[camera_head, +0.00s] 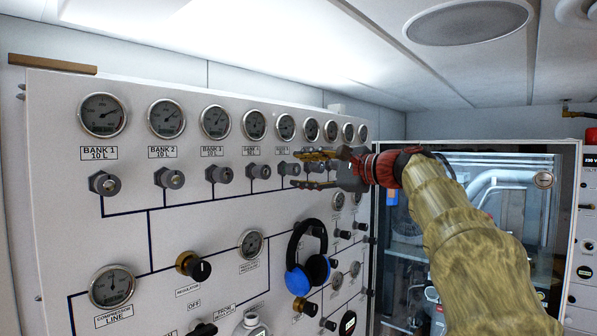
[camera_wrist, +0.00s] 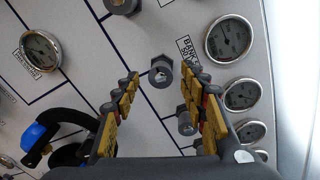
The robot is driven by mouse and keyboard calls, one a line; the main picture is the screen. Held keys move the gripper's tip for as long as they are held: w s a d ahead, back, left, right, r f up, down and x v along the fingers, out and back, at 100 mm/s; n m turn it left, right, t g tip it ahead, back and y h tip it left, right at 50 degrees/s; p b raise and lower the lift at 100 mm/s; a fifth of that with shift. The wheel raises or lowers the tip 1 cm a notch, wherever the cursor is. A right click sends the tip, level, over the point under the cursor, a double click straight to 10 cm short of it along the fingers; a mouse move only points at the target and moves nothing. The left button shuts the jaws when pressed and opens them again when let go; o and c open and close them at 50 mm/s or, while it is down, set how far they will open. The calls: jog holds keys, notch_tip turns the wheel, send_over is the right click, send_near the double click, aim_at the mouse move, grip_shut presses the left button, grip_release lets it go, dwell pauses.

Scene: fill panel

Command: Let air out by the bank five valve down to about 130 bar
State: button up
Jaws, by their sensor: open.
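The bank five valve (camera_head: 284,168) is a small dark grey knob on the white panel, under its label and round gauge (camera_head: 285,127). My gripper (camera_head: 294,170) is open in front of it, one finger above the other. In the wrist view the valve (camera_wrist: 161,73) shows between the spread fingertips of my gripper (camera_wrist: 160,76), and I see no finger closed on it. The gap in depth is hard to tell. The bank five gauge (camera_wrist: 229,38) is at the upper right there; its reading is too small to make out.
A neighbouring valve (camera_wrist: 185,122) sits close by the right finger. Blue and black headphones (camera_head: 310,270) hang on the panel below my gripper. More gauges and knobs, such as the regulator knob (camera_head: 194,267), cover the panel. A glass-fronted cabinet (camera_head: 510,225) stands at the right.

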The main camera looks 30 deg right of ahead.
jog(key=v, duration=1)
dwell(3.0)
